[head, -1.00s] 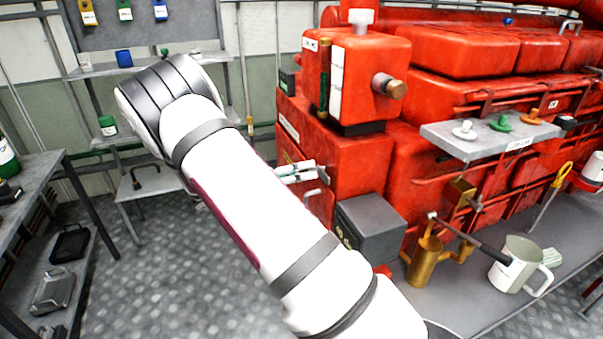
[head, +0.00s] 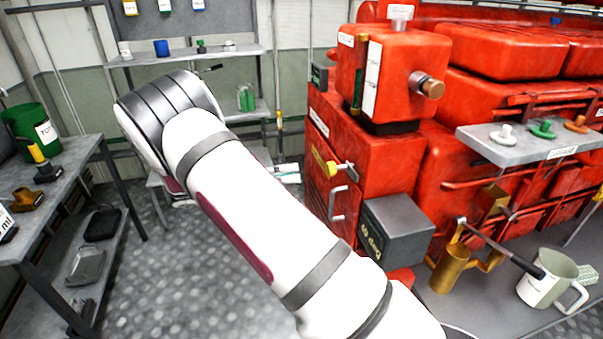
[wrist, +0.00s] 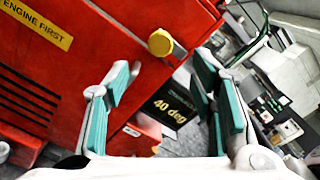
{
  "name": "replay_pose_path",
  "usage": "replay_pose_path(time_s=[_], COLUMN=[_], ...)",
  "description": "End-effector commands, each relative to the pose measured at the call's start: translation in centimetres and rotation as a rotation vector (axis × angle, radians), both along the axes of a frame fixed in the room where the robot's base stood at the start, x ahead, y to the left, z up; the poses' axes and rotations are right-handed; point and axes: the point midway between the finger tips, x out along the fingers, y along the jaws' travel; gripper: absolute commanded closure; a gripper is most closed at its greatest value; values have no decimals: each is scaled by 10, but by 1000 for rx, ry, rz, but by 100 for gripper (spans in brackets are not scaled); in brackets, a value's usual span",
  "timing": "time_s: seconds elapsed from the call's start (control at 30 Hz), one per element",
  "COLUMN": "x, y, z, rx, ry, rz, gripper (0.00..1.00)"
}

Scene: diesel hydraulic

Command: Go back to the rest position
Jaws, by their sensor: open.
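My gripper (wrist: 163,75) is open and empty in the wrist view, its teal-padded fingers spread apart. A red engine cabinet with a yellow-tipped knob (wrist: 160,42) shows beyond the fingers; I cannot tell the exact distance. In the head view my white arm reaches from the lower right to the upper left. The yellow knob (head: 332,168) sits on the cabinet's front.
A dark grey box (head: 398,228) marked 40 deg, a brass pot (head: 450,270) and a pale mug (head: 545,280) stand at the right. A workbench (head: 75,180) with a green bucket (head: 32,132) is at the left. Shelves (head: 185,57) line the back; floor (head: 150,290) shows between.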

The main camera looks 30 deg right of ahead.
Motion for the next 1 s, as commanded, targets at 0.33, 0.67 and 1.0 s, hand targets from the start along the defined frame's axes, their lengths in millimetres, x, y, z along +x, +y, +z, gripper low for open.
replay_pose_path(time_s=[0.33,0.67,1.0], x=[1,-1,-59], y=[5,4,-8], z=[0,3,58], rx=[0,10,235], ry=[0,-14,-380], rz=[0,-6,-174], gripper=[49,49,49])
